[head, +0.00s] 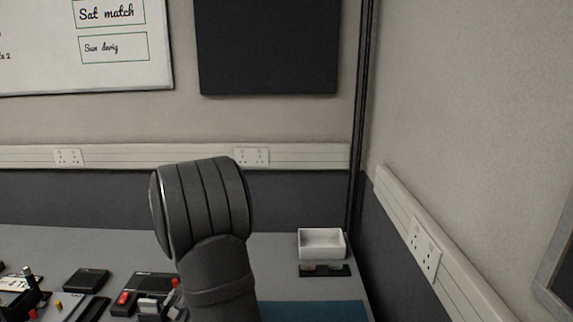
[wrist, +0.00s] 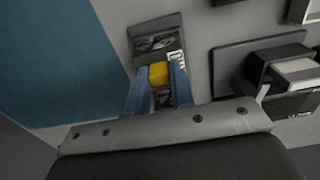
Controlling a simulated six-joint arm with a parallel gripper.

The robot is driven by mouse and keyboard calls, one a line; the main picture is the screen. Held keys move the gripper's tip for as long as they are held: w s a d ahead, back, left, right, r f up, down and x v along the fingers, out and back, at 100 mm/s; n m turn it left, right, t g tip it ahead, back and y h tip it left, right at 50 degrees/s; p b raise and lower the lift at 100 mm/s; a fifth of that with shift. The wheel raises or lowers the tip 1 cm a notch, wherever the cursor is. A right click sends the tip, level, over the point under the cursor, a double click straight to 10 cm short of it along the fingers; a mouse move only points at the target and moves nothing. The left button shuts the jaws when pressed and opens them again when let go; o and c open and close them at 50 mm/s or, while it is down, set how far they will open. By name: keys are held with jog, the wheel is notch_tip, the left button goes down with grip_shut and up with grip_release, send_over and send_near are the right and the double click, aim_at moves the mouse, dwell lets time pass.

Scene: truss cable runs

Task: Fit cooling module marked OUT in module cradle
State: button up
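In the wrist view a dark grey module (wrist: 150,38) with white lettering that seems to read OUT lies just beyond my gripper (wrist: 160,72). A yellow block (wrist: 159,73), seemingly the module's grip, sits between my two blue fingers. Both fingers appear flush against its sides, so my gripper looks shut on it. I cannot tell whether the module rests on the grey surface or is held just above it. In the head view my own arm hides the gripper and the module. I cannot make out the module cradle for certain in either view.
Dark blocky fixtures (wrist: 262,62) stand close right of the module in the wrist view. A blue mat (wrist: 60,60) lies clear to the left. In the head view a white tray (head: 321,245) stands at the back right, with several small parts and a dark box (head: 87,280) at left.

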grip_shut()
jog(key=shift+r, duration=4.55)
jog(key=w+a, duration=0.5)
jog(key=a, duration=0.3)
jog(key=w+a, duration=0.4)
jog(key=a, duration=0.5)
jog(key=shift+w+a+f, duration=0.1)
jog(key=shift+a+f, duration=0.05)
jog(key=shift+f, duration=0.6)
jog(key=shift+w+a+f, duration=0.1)
jog(key=shift+a+f, duration=0.1)
jog(key=shift+f, duration=0.55)
jog(key=shift+w+a+f, duration=0.1)
jog(key=shift+a+f, duration=0.05)
jog(key=shift+f, duration=0.6)
